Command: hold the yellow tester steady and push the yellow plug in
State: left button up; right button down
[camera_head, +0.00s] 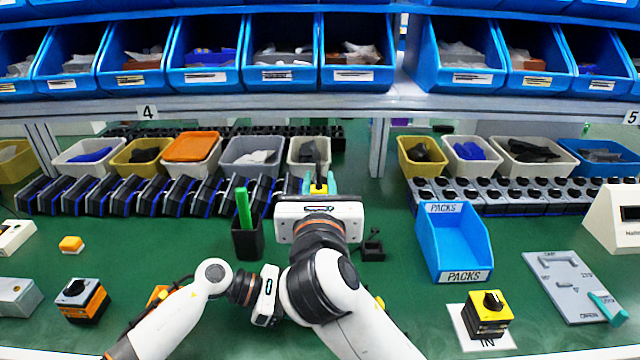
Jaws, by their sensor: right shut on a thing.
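My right gripper (319,187) is at the middle of the bench, pointing away, with its teal fingers shut on a small yellow piece. Most of that yellow piece is hidden by the fingers and the gripper body, so I cannot tell whether it is the plug or the tester. A yellow box with a black knob (487,313) stands on a white pad marked IN at the front right, apart from both grippers. My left gripper (268,301) is low at the front centre, beside my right forearm; its fingers are hidden.
A blue PACKS bin (454,243) stands right of my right gripper. A black holder with a green pen (247,230) is just left of it. An orange-and-black switch (82,300) stands front left; a grey plate (573,287) lies at right. Rows of black devices line the back.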

jog(key=shift+f, duration=2.75)
jog(key=shift+f, duration=1.65)
jog(key=c, duration=1.1)
grip_release()
jog(key=shift+s, duration=0.15)
jog(key=s, duration=1.1)
jog(key=shift+s, duration=0.4)
pick_arm(q)
jog(key=o, duration=1.1)
